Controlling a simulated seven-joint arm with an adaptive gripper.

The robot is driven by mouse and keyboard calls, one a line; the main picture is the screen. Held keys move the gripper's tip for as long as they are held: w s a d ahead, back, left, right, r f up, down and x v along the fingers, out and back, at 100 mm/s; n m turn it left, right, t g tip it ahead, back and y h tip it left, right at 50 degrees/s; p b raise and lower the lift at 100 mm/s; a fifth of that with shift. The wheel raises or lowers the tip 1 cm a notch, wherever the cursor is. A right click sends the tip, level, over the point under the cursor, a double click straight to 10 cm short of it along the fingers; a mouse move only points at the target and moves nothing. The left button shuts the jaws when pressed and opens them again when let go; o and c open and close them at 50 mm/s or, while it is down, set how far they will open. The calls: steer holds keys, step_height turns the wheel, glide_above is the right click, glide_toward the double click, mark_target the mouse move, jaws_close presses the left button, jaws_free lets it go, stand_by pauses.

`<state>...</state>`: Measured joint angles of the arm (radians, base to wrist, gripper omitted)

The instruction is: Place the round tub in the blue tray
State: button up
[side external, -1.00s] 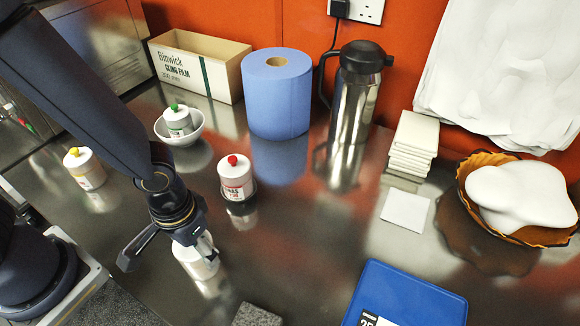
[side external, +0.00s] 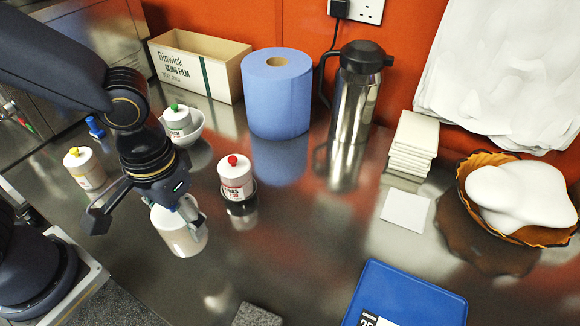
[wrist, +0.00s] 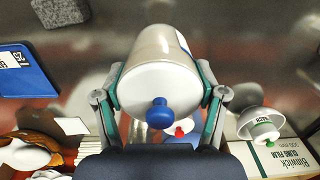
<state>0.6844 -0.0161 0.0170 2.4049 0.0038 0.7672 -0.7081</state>
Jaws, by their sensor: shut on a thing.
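The round tub (side external: 181,236) is a white cylinder, held by my gripper (side external: 180,211) left of centre in the side view. In the wrist view the tub (wrist: 155,85) has a white lid with a blue knob (wrist: 159,114), and a finger of my gripper (wrist: 162,95) presses on each side of it. The tub appears lifted off the counter and slightly tilted. My gripper hides its top in the side view. The blue tray (side external: 415,290) lies at the lower right, apart from the tub. It shows in part in the wrist view (wrist: 27,72).
A red-knobbed tub (side external: 235,180) stands right of my gripper. A yellow-knobbed tub (side external: 85,170) is to the left, and a green-knobbed one (side external: 178,119) sits in a white bowl (side external: 195,132). A blue roll (side external: 276,95) and steel flask (side external: 355,100) stand behind. Counter before the tray is mostly clear.

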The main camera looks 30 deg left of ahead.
steer(key=w+d+r+n, duration=0.1)
steer(key=w+d+r, duration=0.1)
steer(key=d, duration=0.2)
steer(key=m, duration=0.1)
glide_above(369, 317)
step_height(369, 317, down, 8)
steer(key=shift+f, duration=1.7)
steer(key=shift+f, duration=0.15)
steer(key=o, duration=1.4)
